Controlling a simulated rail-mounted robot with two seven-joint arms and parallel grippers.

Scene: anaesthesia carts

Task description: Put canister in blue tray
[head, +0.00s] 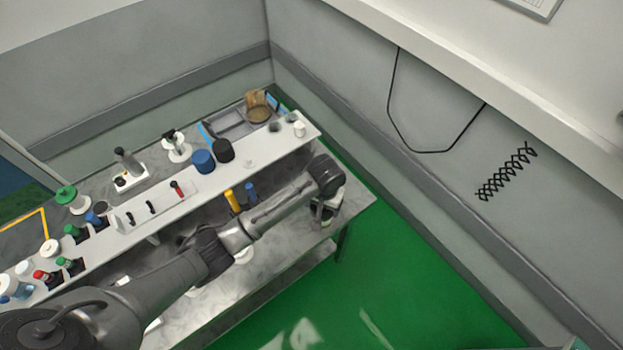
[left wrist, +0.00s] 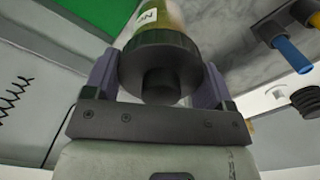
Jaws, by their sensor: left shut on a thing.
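My left gripper (left wrist: 158,88) is shut on the canister (left wrist: 160,50), which has a dark ribbed ring and a yellowish body with a white label. The canister's far end runs out of the top of the left wrist view. In the head view my left gripper (head: 327,212) is at the right end of the bench, below the raised shelf, and mostly hides what it holds. A tray with blue edges (head: 206,131) lies at the far end of the bench, behind the shelf, apart from the gripper. My right gripper is not in view.
Yellow (head: 232,201) and blue cylinders stand below the shelf. Green floor is clear at right.

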